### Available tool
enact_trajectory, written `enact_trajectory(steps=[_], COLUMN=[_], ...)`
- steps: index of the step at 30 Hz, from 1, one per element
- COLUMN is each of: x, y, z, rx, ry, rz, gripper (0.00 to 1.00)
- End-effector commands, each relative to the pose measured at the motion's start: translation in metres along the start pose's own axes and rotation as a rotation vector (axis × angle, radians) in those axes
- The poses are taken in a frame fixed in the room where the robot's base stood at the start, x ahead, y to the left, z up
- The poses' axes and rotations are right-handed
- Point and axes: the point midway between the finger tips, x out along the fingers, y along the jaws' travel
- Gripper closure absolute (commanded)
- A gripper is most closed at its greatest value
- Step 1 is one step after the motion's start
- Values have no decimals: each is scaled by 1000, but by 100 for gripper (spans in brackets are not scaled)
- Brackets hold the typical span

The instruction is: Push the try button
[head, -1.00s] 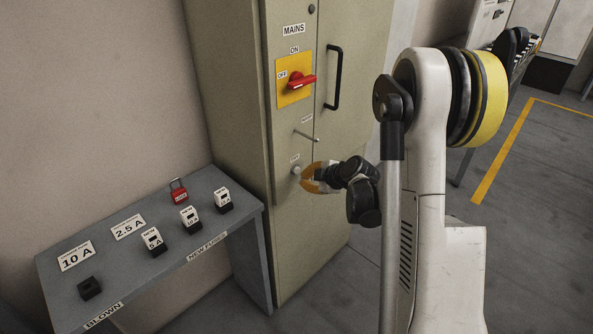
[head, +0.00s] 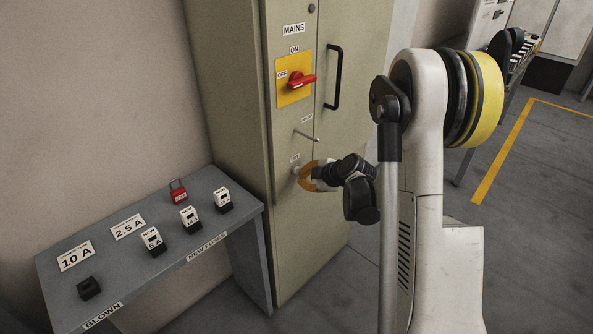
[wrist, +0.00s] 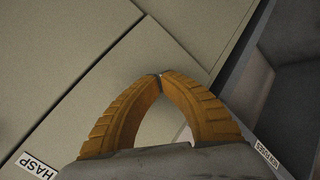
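The try button (head: 295,170) is a small pale round knob low on the beige cabinet door, under a small label too small to read surely. My gripper (head: 301,178) has orange fingers and is right at the button, partly covering it in the head view. I cannot tell whether they touch. In the wrist view my gripper (wrist: 160,76) is shut, its two fingertips meeting, with nothing seen between the tips. The button cannot be made out clearly in the wrist view.
A thin metal hasp rod (head: 306,136) sticks out just above the button. Higher up are the red mains switch (head: 300,80) and a black door handle (head: 333,78). A grey table (head: 150,270) with fuses and a red padlock (head: 178,190) stands at the left.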

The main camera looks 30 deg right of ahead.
Motion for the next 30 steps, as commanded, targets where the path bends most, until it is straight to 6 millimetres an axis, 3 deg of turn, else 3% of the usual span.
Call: enact_trajectory(steps=[30], x=[5], y=[2], z=[-2], rx=[0], ry=[0], rz=[0], gripper=[100])
